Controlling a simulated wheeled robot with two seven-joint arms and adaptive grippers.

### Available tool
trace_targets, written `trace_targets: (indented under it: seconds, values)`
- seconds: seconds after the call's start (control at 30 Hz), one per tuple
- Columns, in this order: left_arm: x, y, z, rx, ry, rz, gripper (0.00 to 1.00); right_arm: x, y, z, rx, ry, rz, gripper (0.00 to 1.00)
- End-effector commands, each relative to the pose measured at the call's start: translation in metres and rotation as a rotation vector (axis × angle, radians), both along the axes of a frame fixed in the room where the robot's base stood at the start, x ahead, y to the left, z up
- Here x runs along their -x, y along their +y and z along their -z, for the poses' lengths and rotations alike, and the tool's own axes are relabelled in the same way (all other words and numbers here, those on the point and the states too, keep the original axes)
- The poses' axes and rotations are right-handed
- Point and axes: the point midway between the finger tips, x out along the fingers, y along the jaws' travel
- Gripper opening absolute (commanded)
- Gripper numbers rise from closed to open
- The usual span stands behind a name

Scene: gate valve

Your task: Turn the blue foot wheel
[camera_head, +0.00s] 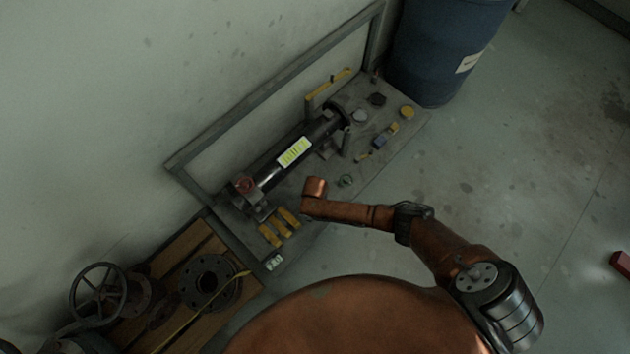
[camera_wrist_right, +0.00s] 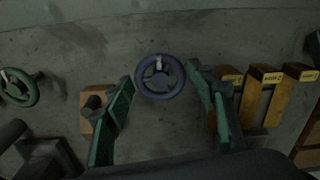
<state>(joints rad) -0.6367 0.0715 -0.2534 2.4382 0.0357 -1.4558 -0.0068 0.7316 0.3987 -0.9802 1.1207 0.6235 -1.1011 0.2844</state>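The blue foot wheel (camera_wrist_right: 160,77) is a small dark blue hand wheel with spokes and a pale hub piece. In the right wrist view it is upper centre, between the fingertips in the picture. My right gripper (camera_wrist_right: 161,80) is open, its two green-padded fingers spread to either side of the wheel. I see no clear contact, and the depth gap cannot be judged. In the head view I cannot make out the blue wheel or my right gripper; only my copper arm shows. My left gripper is in neither view.
A green wheel (camera_wrist_right: 19,88) is at the left in the wrist view. Labelled yellow-brown blocks (camera_wrist_right: 258,92) stand close right of the fingers.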

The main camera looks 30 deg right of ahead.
Motion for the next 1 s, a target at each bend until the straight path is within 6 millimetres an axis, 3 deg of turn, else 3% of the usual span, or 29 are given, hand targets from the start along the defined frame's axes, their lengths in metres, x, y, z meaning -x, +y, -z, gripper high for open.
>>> trace_targets:
  seconds: [0.4,0.73,1.0]
  values:
    - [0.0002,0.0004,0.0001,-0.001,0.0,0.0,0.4,0.0003,-0.0002,0.0003,0.001,0.001,0.0,0.22]
    - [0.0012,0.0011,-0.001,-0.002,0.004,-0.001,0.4,0.0005,-0.0002,0.0001,0.001,0.001,-0.046,0.21]
    - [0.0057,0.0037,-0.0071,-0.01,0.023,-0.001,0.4,0.0003,-0.0003,-0.0001,0.0,0.0,-0.216,0.21]
